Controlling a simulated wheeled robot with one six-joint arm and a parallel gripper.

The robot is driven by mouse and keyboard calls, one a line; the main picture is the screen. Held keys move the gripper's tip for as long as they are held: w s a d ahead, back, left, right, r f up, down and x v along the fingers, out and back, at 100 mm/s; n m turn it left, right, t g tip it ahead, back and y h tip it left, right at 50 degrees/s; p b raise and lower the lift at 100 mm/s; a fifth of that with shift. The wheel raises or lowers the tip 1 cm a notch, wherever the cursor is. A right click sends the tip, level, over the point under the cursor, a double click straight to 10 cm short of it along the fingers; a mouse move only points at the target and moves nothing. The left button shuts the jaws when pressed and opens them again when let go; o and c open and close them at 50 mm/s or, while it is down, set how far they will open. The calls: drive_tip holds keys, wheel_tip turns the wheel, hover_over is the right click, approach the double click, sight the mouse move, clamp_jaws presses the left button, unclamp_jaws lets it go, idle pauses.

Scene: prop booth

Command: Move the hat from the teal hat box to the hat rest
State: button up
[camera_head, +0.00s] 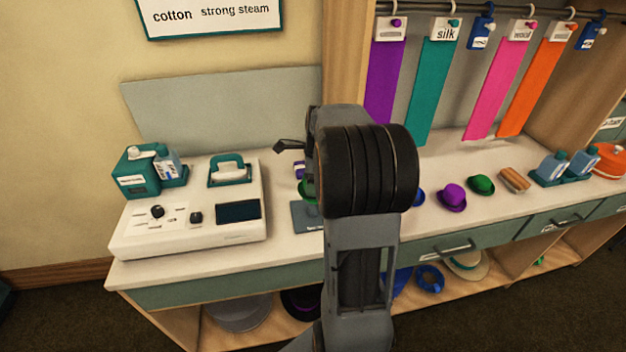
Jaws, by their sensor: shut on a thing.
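My gripper (290,147) shows only in part at the left of my dark arm, over the middle of the counter. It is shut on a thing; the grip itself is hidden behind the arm. A green hat (307,190) shows partly just below it, cut off by my arm; I cannot tell whether it touches the counter. A small purple item (299,170) is just above the green. A flat dark teal plate (306,217) lies on the counter in front of it. I cannot make out the teal hat box or the hat rest for certain.
A white steam console (190,217) and a teal labelled box (134,175) with bottles stand left. To the right are a purple hat (453,197), a green hat (481,184), a brush (515,179) and blue bottles (553,166). Ribbons (433,90) hang above. More hats lie underneath.

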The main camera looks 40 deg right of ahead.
drive_tip(key=b, duration=0.4)
hover_over(311, 208)
drive_tip(key=shift+s+d+f, duration=0.1)
drive_tip(key=shift+f, duration=1.1)
drive_tip(key=shift+s+d+f, duration=0.1)
drive_tip(key=shift+f, duration=1.55)
drive_tip(key=shift+a, duration=0.1)
drive_tip(key=shift+f, duration=0.3)
drive_tip(key=shift+f, duration=0.6)
drive_tip(key=shift+f+b, duration=0.5)
drive_tip(key=shift+f, duration=0.1)
drive_tip(key=o, duration=0.9)
drive_tip(key=shift+o, duration=0.2)
drive_tip(key=shift+r, duration=0.1)
